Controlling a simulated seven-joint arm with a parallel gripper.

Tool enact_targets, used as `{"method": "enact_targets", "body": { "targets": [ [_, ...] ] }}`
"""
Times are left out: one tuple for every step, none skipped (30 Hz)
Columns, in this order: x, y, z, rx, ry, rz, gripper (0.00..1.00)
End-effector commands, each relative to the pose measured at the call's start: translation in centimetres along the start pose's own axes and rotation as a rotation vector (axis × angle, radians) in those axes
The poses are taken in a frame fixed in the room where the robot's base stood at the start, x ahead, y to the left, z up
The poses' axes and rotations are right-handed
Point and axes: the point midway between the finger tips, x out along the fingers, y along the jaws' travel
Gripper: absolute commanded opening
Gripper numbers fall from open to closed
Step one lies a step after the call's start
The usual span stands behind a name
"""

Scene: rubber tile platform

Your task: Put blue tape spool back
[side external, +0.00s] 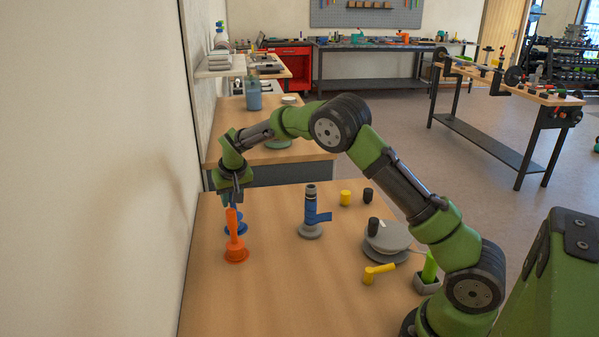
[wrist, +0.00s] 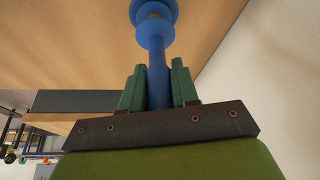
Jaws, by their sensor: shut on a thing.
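My gripper (side external: 231,200) is at the left side of the table, pointing down. Its green fingers (wrist: 158,90) are shut on the shaft of a blue spool (wrist: 155,38), which has round flanges at its far end. In the side view the blue spool (side external: 240,229) is partly hidden behind an orange plunger-shaped piece (side external: 236,252). It is upright or nearly so; I cannot tell whether its base touches the table. A grey post on a round base (side external: 311,231) stands to the right, with a blue band and a blue tab (side external: 322,217) sticking out to the right.
Yellow (side external: 345,198) and black (side external: 368,195) cylinders stand farther right. A grey disc (side external: 388,237) carries another black cylinder. A yellow piece (side external: 378,272) and a green piece in a grey holder (side external: 428,285) are near my base. A wall runs along the left. The front-left table (side external: 270,295) is clear.

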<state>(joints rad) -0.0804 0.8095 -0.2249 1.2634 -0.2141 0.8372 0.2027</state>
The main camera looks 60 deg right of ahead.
Motion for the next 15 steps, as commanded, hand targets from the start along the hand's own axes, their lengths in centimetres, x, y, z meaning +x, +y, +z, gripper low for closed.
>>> {"method": "enact_targets", "body": {
  "targets": [
    [0.09, 0.0, 0.03, 0.0, 0.0, 0.0, 0.0],
    [0.15, 0.0, 0.06, 0.0, 0.0, 0.0, 0.0],
    [0.23, 0.0, 0.1, 0.0, 0.0, 0.0, 0.0],
    [0.29, 0.0, 0.12, 0.0, -0.001, 0.0, 0.0],
    [0.35, 0.0, 0.15, 0.0, -0.001, 0.0, 0.0],
    [0.42, 0.0, 0.18, 0.0, -0.001, 0.0, 0.0],
    [0.48, -0.01, 0.2, 0.0, -0.001, 0.0, 0.0],
    [0.53, 0.0, 0.22, 0.0, 0.0, 0.0, 0.0],
    [0.6, -0.01, 0.25, 0.0, 0.0, 0.0, 0.0],
    [0.62, -0.01, 0.25, 0.0, 0.0, 0.0, 0.31],
    [0.6, -0.01, 0.23, 0.0, 0.0, 0.0, 0.35],
    [0.59, -0.01, 0.23, 0.0, 0.0, 0.0, 0.41],
    [0.59, -0.01, 0.23, 0.0, 0.0, 0.0, 0.46],
    [0.59, -0.01, 0.24, 0.0, 0.0, 0.0, 0.51],
    [0.59, -0.01, 0.23, 0.0, 0.0, 0.0, 0.57]
  ]
}}
